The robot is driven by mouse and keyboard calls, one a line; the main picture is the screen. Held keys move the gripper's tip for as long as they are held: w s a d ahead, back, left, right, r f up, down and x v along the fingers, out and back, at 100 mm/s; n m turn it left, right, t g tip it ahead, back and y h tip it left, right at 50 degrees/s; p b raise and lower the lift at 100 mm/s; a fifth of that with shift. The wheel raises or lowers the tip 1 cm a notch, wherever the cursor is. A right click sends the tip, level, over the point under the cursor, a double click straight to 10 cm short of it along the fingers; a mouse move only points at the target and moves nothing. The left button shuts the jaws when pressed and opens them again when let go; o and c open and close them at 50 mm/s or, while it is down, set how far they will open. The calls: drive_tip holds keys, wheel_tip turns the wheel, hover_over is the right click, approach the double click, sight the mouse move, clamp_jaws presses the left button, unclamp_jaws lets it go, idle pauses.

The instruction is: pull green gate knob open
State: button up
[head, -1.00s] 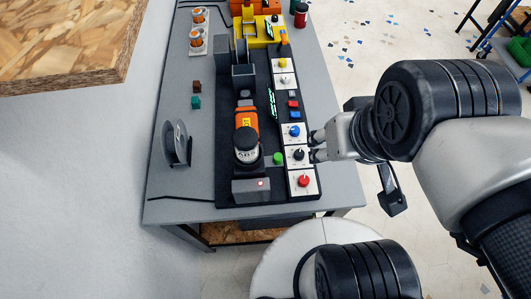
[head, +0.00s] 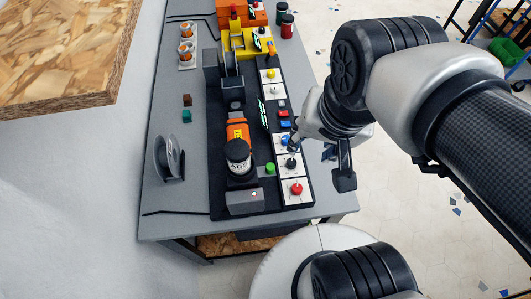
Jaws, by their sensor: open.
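The green knob (head: 270,168) is a small round cap on the dark base, beside the orange and black machine (head: 238,150) and left of the white panel tile with the black knob (head: 291,162).
A red knob (head: 296,188) sits on the nearest tile, with a grey block (head: 244,201) left of it. A grey spool (head: 168,158) stands on the left of the table (head: 200,100). A wooden board (head: 60,50) juts in at upper left.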

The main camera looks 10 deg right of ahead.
drive_tip(key=w+a+f+m+g+p, duration=0.1)
drive_tip(key=w+a+m+g, duration=0.1)
drive_tip(key=w+m, duration=0.25)
drive_tip(key=m+g+p, duration=0.1)
drive_tip(key=m+g, duration=0.1)
drive_tip(key=m, duration=0.6)
hover_over(270, 166)
wheel_tip(270, 166, down, 4)
wheel_tip(270, 166, down, 17)
drive_tip(key=b, duration=0.5)
drive_tip(key=shift+c, duration=0.2)
clamp_jaws()
